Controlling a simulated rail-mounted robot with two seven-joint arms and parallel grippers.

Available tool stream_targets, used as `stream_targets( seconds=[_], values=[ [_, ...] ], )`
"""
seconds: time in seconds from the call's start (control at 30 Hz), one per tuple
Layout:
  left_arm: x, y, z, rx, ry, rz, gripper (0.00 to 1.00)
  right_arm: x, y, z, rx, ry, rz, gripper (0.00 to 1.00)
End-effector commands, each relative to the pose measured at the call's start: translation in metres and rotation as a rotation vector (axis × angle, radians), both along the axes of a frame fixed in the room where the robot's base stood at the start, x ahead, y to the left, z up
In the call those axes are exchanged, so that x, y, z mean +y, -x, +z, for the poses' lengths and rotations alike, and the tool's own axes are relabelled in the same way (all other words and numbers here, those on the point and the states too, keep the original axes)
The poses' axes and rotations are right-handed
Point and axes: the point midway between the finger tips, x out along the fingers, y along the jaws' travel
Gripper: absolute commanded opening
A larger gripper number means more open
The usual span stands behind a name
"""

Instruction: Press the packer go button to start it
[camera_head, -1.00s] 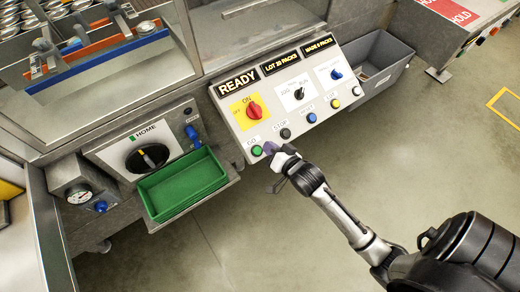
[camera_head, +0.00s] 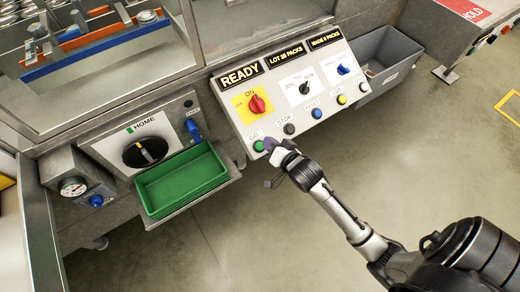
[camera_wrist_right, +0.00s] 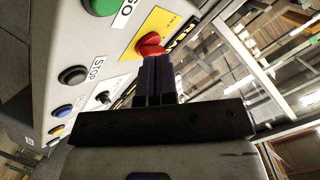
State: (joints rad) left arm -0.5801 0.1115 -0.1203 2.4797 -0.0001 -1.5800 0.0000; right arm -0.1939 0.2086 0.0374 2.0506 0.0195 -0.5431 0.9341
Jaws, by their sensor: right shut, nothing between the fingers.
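The green GO button (camera_head: 258,146) is at the lower left of the sloped control panel (camera_head: 268,125). It also shows at the top of the right wrist view (camera_wrist_right: 102,6). My right gripper (camera_head: 270,144) is shut and empty, with its fingertips just right of the GO button in the head view. In the right wrist view its dark fingers (camera_wrist_right: 158,75) lie side by side, pointing toward the red ON knob (camera_wrist_right: 150,44). I cannot tell whether the fingertips touch the panel. The display (camera_head: 241,76) reads READY. My left gripper is not in view.
A green tray (camera_head: 181,181) sits left of the panel. A grey bin (camera_head: 383,62) hangs at its right. Open floor lies in front.

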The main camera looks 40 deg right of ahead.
Motion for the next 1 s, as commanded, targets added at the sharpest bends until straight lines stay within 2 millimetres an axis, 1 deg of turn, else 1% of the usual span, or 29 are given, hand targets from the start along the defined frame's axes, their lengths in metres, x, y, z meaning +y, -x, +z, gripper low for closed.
stream_targets(
  seconds=[0.03, 0.2, 0.23, 0.53, 1.0],
  values=[
    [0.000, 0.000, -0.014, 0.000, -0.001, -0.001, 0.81, -0.001, -0.004, -0.012, -0.003, 0.001, 0.000, 0.00],
    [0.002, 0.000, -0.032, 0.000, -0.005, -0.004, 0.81, -0.002, -0.012, -0.025, -0.002, 0.001, 0.000, 0.00],
    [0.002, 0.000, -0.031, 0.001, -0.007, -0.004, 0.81, -0.002, -0.014, -0.025, -0.001, 0.000, -0.001, 0.00],
    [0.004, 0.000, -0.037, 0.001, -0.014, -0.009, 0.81, -0.003, -0.023, -0.040, 0.000, 0.001, -0.001, 0.00],
    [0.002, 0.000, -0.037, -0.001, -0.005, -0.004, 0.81, -0.003, -0.025, -0.042, -0.001, 0.000, 0.000, 0.00]
  ],
)
